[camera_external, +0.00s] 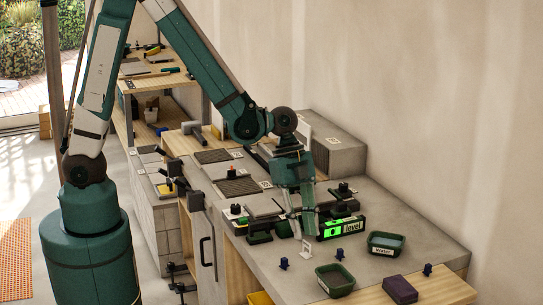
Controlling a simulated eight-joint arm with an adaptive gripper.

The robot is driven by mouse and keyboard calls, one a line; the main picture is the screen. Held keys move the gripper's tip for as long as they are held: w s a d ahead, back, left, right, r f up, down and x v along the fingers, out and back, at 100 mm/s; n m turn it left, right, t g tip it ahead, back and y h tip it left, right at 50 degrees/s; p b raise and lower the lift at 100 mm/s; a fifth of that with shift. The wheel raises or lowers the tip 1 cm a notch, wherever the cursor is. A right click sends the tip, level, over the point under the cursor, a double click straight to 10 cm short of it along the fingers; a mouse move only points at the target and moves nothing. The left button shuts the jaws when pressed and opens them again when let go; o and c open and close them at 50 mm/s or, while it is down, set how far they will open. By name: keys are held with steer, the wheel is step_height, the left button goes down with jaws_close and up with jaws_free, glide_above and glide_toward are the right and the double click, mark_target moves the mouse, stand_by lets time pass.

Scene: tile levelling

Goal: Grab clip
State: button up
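My gripper (302,233) points down over the near part of the grey worktop. Its fingertips are close to a small pale, upright piece that looks like the clip (305,250). The picture is too small to tell whether the fingers are apart or closed on it, or whether it touches the worktop. Small blue pieces (283,263) and (339,254) stand on the worktop to the left and right of it.
A green-lit display reading "level" (342,228) stands just behind the gripper. Two dark green trays (386,244) and (335,280) are to the right and in front. A dark purple block (400,289) and another blue piece (427,269) lie near the front right.

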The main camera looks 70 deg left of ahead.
mark_target(307, 243)
steer(key=shift+x, duration=2.2)
steer(key=shift+d, duration=0.1)
jaws_close()
